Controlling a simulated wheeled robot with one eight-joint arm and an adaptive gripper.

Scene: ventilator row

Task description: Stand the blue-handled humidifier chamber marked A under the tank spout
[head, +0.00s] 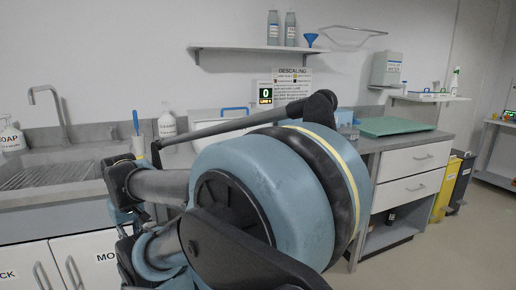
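A grey tank (387,69) with a label ending in what looks like "WATER" hangs on the back wall at the right; its spout is too small to make out. Blue handles (434,91) show on the small wall shelf beside and below it. Another blue handle (235,110) shows over the counter behind my arm. No letter A is readable, so I cannot tell which is the humidifier chamber marked A. My arm fills the middle of the view and hides much of the counter. My gripper's fingers do not show.
A sink (65,176) with a tap and a soap bottle (10,136) is at the left. A white bottle (167,122) stands by the wall. A green mat (393,126) lies on the right counter. A yellow bin (445,190) stands beyond the drawers. Floor at the right is clear.

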